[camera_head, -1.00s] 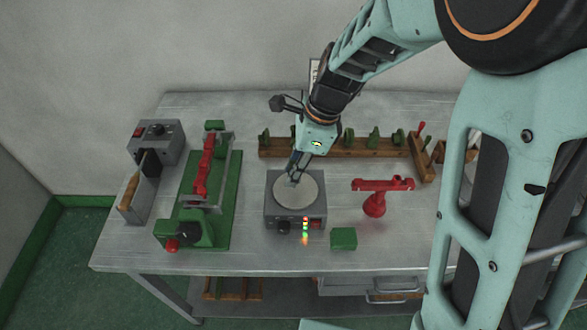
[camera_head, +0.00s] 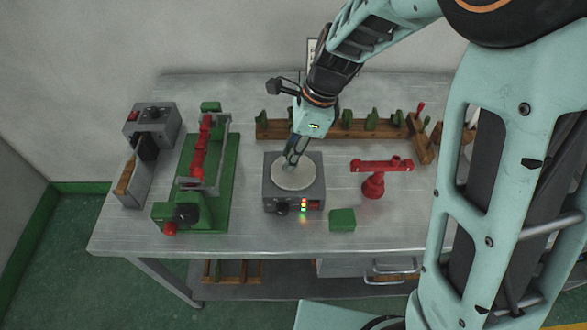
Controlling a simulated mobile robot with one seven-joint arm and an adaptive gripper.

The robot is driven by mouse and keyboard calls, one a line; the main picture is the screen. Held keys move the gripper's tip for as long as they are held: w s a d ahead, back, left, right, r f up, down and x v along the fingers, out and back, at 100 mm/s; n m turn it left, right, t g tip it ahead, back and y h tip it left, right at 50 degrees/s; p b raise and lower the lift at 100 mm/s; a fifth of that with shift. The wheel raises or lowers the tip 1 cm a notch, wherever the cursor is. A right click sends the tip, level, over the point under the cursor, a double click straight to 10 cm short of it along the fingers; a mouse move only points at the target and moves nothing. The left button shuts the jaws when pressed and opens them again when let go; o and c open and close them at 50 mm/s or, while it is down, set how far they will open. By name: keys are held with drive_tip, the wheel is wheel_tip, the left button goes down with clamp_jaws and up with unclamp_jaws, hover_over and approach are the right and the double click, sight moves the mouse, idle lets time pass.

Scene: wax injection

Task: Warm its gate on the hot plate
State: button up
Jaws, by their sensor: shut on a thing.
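The hot plate (camera_head: 297,180) is a grey box with a round pale disc on top and lit green, orange and red lights on its front. It stands near the middle of the bench. My gripper (camera_head: 291,161) points down over the back of the disc, close to its surface. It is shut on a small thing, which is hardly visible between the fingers. I cannot tell from here whether that thing touches the disc or which side its gate faces.
A green and red clamp machine (camera_head: 196,170) and a grey unit (camera_head: 150,150) stand at the left. A wooden rack (camera_head: 345,131) with several green pieces lies behind. A red stand (camera_head: 374,182) and a green block (camera_head: 342,219) are at the right. The bench front (camera_head: 245,234) is clear.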

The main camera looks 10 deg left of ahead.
sight(288, 145)
drive_tip(key=shift+f+b, duration=0.35)
drive_tip(key=shift+f, duration=0.25)
idle(0.4)
drive_tip(key=shift+s+f, duration=0.1)
idle(3.0)
drive_tip(key=shift+p, duration=0.3)
wheel_tip(288, 145, up, 6)
drive_tip(key=p, duration=0.6)
drive_tip(key=shift+r, duration=0.2)
drive_tip(key=shift+f, duration=0.15)
